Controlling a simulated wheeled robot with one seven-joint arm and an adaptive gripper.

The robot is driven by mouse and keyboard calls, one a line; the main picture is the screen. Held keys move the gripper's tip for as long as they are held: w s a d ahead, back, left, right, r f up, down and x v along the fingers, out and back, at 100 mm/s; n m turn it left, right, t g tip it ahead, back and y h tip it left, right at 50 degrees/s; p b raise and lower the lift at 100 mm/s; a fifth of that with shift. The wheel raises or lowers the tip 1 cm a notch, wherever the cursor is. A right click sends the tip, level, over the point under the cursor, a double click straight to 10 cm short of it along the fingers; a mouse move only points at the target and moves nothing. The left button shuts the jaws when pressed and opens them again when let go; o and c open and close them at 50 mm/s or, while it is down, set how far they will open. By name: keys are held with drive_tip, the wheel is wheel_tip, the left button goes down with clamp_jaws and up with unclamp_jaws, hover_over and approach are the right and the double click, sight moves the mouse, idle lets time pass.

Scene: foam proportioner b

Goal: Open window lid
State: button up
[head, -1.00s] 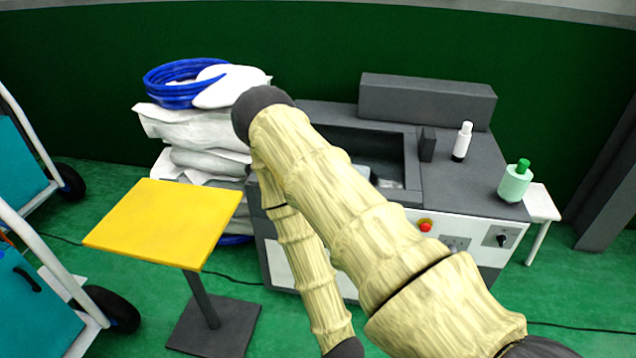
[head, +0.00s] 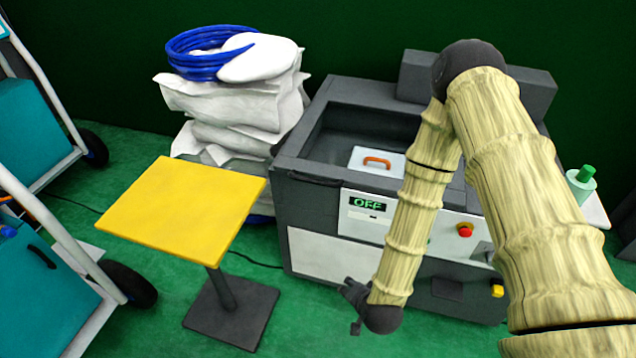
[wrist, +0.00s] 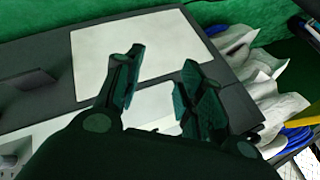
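The grey machine has a dark-framed window section (head: 311,128) on its top left, with a dark bar handle (head: 314,179) at its front edge. I cannot tell whether a clear pane covers it. Inside shows a white block with an orange handle (head: 377,161). My gripper (head: 352,296) hangs low before the machine's front, well below the bar handle and partly hidden by my wrist. In the wrist view, my gripper's two dark fingers (wrist: 162,64) are apart with nothing between them. Behind them is the white lower front panel (wrist: 120,50).
A yellow-topped stand (head: 185,208) is left of the machine. White sacks (head: 235,115) with a blue hose coil (head: 198,62) stand beside the machine's left side. The front carries an OFF display (head: 367,204) and a red button (head: 464,230). Green floor is free in front.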

drive_tip(key=w+a+r+m+t, duration=0.45)
drive_tip(key=w+r, duration=0.25)
drive_tip(key=w, duration=0.4)
drive_tip(key=m+t+b, duration=0.1)
drive_tip(key=m+t, duration=0.3)
drive_tip(key=m, duration=0.2)
approach(315, 183)
drive_tip(key=w, duration=0.3)
drive_tip(key=w+f+p, duration=0.1)
drive_tip(key=w, duration=0.3)
drive_tip(key=w+a+f, duration=0.1)
drive_tip(key=w, duration=0.2)
drive_tip(key=shift+w, duration=0.4)
clamp_jaws()
